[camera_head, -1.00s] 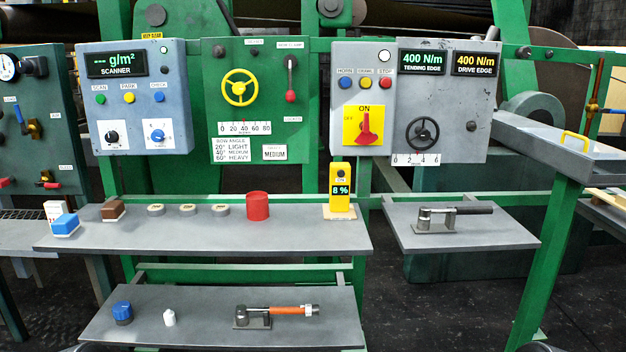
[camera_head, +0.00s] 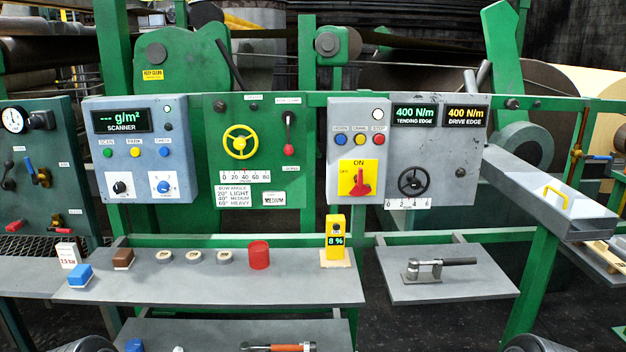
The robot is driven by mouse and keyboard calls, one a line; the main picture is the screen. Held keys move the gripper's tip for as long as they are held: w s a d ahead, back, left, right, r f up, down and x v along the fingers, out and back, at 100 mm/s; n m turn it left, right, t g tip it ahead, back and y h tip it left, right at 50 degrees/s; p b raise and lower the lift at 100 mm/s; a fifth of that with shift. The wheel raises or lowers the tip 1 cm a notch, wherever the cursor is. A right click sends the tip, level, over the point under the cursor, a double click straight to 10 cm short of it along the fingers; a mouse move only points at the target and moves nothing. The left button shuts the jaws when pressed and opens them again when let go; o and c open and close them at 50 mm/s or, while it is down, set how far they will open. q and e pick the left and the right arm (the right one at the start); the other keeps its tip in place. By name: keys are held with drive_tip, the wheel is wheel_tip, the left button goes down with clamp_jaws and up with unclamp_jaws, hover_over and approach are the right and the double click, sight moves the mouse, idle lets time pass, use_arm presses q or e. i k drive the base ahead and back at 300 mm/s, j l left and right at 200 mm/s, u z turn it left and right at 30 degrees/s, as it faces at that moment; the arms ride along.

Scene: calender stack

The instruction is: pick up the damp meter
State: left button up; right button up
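The damp meter (camera_head: 335,233) is a yellow upright block with a small display reading "8 %". It stands on a pale base (camera_head: 337,259) near the right end of the grey upper shelf (camera_head: 200,288), to the right of a red cylinder (camera_head: 259,255). Neither gripper's fingers show. Rounded dark parts at the lower left and lower right edges look like my own arms, well below and apart from the meter.
A separate grey shelf (camera_head: 440,290) on the right holds a handled tool (camera_head: 438,267). Control panels stand behind. A lower shelf (camera_head: 200,332) is partly cut off.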

sight(335, 240)
drive_tip(key=i+l+z, duration=0.15)
drive_tip(key=l, duration=0.25)
drive_tip(key=i+l+z, duration=0.15)
drive_tip(key=l, duration=0.25)
drive_tip(key=i+l+z, duration=0.15)
drive_tip(key=l, duration=0.25)
drive_tip(key=i+l+z, duration=0.15)
drive_tip(key=i+l, duration=0.1)
drive_tip(key=l, duration=0.1)
